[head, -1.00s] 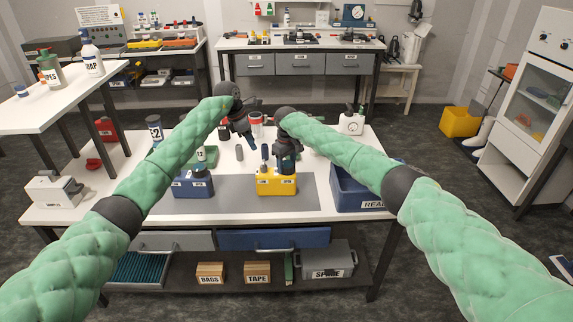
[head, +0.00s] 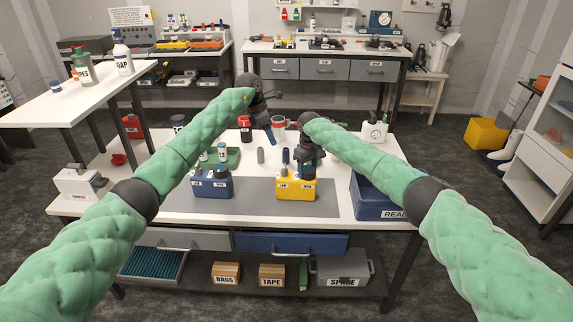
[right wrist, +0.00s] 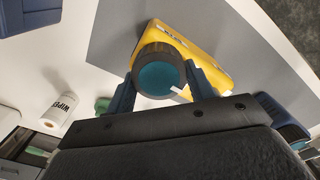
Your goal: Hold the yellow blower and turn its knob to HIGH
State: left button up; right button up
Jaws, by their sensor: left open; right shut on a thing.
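The yellow blower (head: 296,190) stands on the grey mat of the bench, with two small white labels on its front. My right gripper (head: 309,172) is over its top right part. In the right wrist view the yellow body (right wrist: 205,62) shows behind a round dark knob (right wrist: 160,76) with a teal face and a white mark near its rim. My right gripper's fingers (right wrist: 161,88) are shut on this knob, one on each side. My left gripper (head: 270,136) is open and empty, above the bench behind the blower. The label lettering is too small to read surely.
A similar blue unit (head: 211,187) stands left of the blower. A blue bin (head: 378,206) is at the right. A green tray (head: 232,158), a grey cylinder (head: 261,156) and a dark blue upright piece (head: 286,156) stand behind. The mat between the two units is clear.

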pick_arm(q)
jog(key=n, duration=0.3)
jog(key=n+g, duration=0.1)
jog(key=n, duration=2.8)
send_near(285, 171)
jog(key=shift+h, duration=0.4)
jog(key=f, duration=0.2)
jog(key=w+d+f, duration=0.1)
jog(key=f, duration=0.1)
jog(key=w+d+f, duration=0.1)
jog(key=f, duration=0.2)
jog(key=shift+d+f, duration=0.1)
jog(key=shift+d, duration=0.1)
jog(key=shift+c, duration=0.5)
jog(key=c, duration=0.9)
